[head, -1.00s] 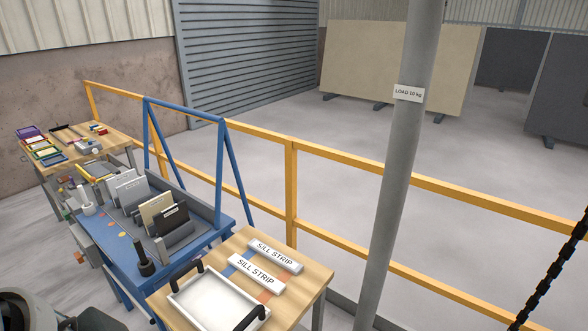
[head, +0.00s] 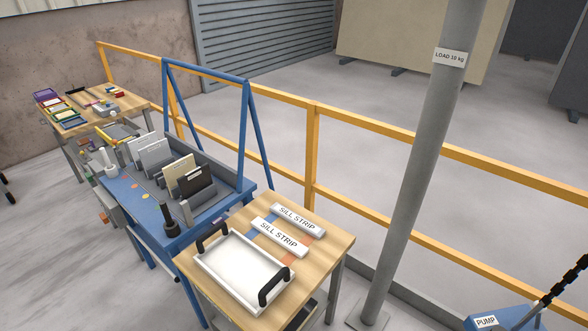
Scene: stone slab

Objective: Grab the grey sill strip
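Two pale strips labelled SILL STRIP lie side by side on the wooden table (head: 330,250) in the head view. The rear strip (head: 305,229) is slightly farther from me, and the front strip (head: 266,227) lies just behind the white tray. Both look whitish to light grey, and I cannot tell for sure which one is the grey one. Blue and orange patches show on the table top around them. Neither of my grippers is in view.
The white tray (head: 238,267) with black handles takes up the table's near part. A blue rack (head: 130,203) holding upright slabs stands to the left. A yellow railing (head: 312,150) and a grey post (head: 425,170) stand behind and right. A blue pump (head: 485,321) is at lower right.

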